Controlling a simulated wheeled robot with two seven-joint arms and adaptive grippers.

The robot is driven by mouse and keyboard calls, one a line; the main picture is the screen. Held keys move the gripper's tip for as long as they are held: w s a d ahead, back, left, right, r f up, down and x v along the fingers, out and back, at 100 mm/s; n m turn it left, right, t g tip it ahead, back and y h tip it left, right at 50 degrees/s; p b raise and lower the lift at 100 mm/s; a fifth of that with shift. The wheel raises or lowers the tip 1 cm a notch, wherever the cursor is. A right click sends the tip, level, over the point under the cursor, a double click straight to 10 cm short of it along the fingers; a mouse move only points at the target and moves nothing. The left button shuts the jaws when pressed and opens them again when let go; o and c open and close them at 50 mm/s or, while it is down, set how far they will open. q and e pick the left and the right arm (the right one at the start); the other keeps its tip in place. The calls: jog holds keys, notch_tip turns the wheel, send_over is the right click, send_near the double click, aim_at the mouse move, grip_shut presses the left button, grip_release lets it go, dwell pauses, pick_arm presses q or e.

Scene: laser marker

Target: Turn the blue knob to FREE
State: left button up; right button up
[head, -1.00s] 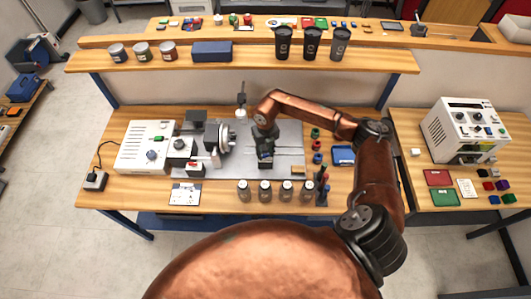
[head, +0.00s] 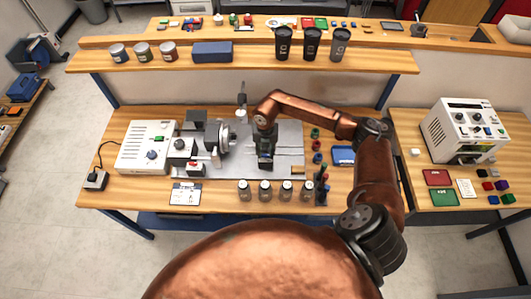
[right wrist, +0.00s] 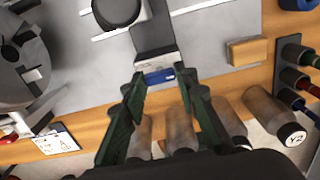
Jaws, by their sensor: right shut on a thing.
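A small blue knob (right wrist: 160,76) shows in the right wrist view, at the near end of a grey block with a pale label plate (right wrist: 154,62). My right gripper (right wrist: 160,80) has its two green-sided fingers closed on the knob, one on each side. The label's writing and the knob's pointer are too small to read. In the head view my right gripper (head: 265,162) is over the grey plate (head: 288,133), right of the round chuck (head: 222,138), and mostly covers the knob. Another dark blue knob (head: 151,155) is on the white control box (head: 136,142). My left gripper is out of view.
Several jars (head: 265,190) stand along the bench's front, close to my right gripper. A rack of coloured-handled tools (head: 322,188) and a tan block (head: 298,169) are to the right. A printed card (head: 186,194) lies at the front left.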

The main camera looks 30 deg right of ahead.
jog(key=o, duration=1.2)
jog(key=shift+c, duration=0.2)
jog(key=shift+r, duration=0.25)
notch_tip(320, 180, up, 12)
jog(key=shift+f, duration=0.2)
jog(key=shift+r, duration=0.1)
notch_tip(320, 180, up, 7)
jog(key=p, duration=0.4)
send_over(266, 155)
jog(key=shift+w, duration=0.1)
